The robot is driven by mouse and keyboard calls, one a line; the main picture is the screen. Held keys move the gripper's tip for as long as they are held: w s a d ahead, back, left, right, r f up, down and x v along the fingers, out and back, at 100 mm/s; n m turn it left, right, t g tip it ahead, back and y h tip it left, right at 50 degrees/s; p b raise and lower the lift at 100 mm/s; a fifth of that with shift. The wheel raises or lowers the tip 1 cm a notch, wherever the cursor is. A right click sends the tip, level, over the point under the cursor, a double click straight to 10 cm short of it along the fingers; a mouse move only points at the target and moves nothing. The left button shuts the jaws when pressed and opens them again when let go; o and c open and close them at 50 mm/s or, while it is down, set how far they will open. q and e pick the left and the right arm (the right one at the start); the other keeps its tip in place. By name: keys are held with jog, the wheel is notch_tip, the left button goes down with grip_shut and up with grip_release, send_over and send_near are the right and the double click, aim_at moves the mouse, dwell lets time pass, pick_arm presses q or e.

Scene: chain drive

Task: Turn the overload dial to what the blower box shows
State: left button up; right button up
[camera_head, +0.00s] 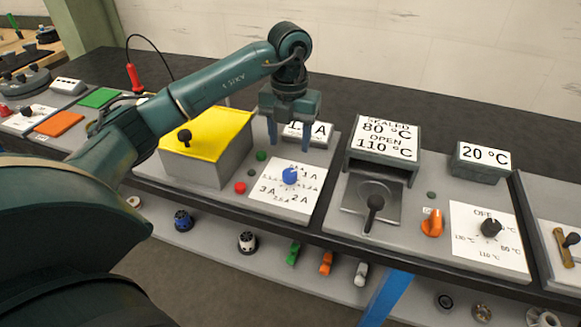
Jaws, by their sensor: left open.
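The dial with a blue knob (290,176) sits on a white plate (272,200) marked in amperes; 3 A, 2 A and 2.5 A show, and other marks are small. Behind it a grey box carries a sign (322,131) ending in "A"; my gripper hides part of its number. My left gripper (291,142) is open and empty, fingers pointing down, above and behind the blue knob and in front of the sign. It appears apart from the knob. My right gripper is not in view.
A yellow-lidded box (210,135) with a black knob stands left of the dial. A red button (240,188) and green buttons are beside the plate. To the right are a box signed 80 °C and 110 °C (385,138), a black lever (374,205), an orange knob (432,223) and another dial (490,228).

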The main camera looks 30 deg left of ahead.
aim_at(289, 173)
pick_arm(q)
notch_tip(289, 173, down, 10)
jog(key=shift+r+p, duration=0.25)
jog(key=shift+p, duration=0.15)
jog(key=shift+c, duration=0.2)
jog(key=c, duration=0.9)
